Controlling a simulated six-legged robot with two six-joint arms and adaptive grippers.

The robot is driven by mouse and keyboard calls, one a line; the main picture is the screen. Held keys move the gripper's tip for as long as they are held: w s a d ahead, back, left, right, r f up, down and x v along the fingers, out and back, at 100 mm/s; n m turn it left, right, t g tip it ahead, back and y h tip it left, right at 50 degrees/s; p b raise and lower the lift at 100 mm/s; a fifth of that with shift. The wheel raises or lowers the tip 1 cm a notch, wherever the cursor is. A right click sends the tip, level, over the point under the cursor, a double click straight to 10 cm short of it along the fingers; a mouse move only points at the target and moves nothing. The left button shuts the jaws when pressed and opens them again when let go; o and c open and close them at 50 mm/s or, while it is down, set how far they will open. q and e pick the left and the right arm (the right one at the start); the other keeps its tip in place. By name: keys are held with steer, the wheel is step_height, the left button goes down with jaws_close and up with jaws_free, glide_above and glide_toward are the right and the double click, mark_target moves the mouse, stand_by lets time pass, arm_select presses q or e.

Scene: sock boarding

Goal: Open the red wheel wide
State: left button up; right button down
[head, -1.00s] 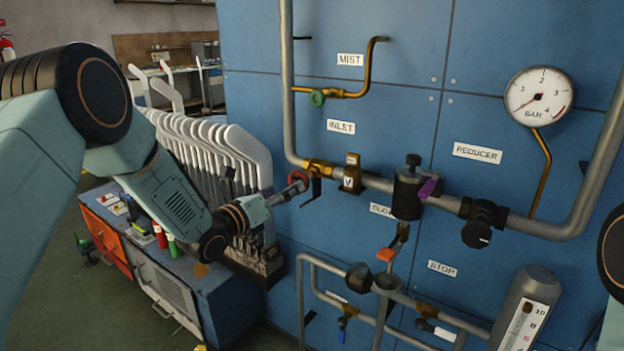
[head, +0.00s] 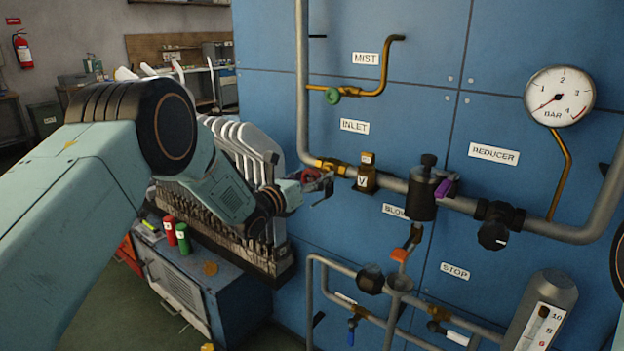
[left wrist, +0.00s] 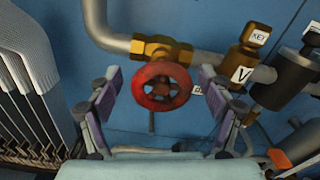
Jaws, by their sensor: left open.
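The red wheel (left wrist: 161,86) is a round spoked handwheel on a brass valve (left wrist: 150,47) at the inlet pipe. In the left wrist view it sits between the two purple-padded fingers of my left gripper (left wrist: 158,100), which are spread apart on either side of it with gaps. In the head view the red wheel (head: 318,181) is partly hidden by my left gripper (head: 322,190), which is right at it below the INLET label (head: 354,126). My right gripper is not in view; only a bit of my right arm shows at the right edge.
White sock boards (head: 250,145) stand in a rack close to my left arm. Right of the wheel are a brass block marked V (head: 366,180), a black regulator (head: 422,195) and a gauge (head: 559,96). An orange-handled valve (head: 400,254) hangs below.

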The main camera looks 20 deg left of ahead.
arm_select(q)
steer(key=shift+w+d, duration=0.1)
steer(key=shift+d, duration=0.05)
steer(key=shift+c, duration=1.2)
steer(key=c, duration=1)
